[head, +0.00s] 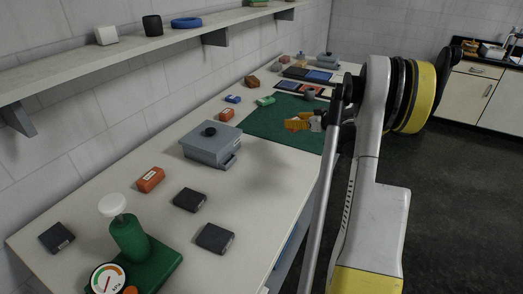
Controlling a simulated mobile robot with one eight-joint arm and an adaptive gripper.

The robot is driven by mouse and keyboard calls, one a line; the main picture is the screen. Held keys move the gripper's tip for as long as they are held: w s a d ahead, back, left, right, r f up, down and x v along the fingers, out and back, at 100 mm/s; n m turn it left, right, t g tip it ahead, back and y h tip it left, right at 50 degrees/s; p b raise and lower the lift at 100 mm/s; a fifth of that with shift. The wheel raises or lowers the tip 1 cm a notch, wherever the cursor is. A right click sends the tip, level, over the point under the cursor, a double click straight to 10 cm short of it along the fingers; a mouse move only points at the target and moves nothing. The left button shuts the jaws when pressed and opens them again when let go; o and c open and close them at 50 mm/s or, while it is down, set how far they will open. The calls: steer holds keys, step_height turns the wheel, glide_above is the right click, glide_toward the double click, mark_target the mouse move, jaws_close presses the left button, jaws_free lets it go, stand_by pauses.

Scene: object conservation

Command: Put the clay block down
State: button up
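My gripper (298,123) is in the middle of the head view, over the near part of the green mat (270,128). I cannot single out the clay block for certain. An orange-brown block with a pale label (150,180) lies on the bench at the left. A smaller orange-red block (226,115) lies left of the mat. A brown block (252,81) lies further back.
A grey lidded box (210,146) stands left of the mat. Dark blocks (190,200) and a green pump with a gauge (130,240) are nearer. Blue (233,99) and green (265,101) pieces lie by the mat's far edge. A wall shelf (130,55) overhangs the left.

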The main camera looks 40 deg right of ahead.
steer(key=b, duration=0.4)
glide_above(266, 152)
step_height(266, 152, down, 7)
steer(key=shift+f, duration=0.1)
step_height(266, 152, down, 4)
steer(key=shift+r+b, duration=0.1)
steer(key=shift+b, duration=0.8)
steer(key=shift+r, duration=0.1)
steer(key=o, duration=0.9)
steer(key=shift+f, duration=0.2)
steer(key=o, duration=0.4)
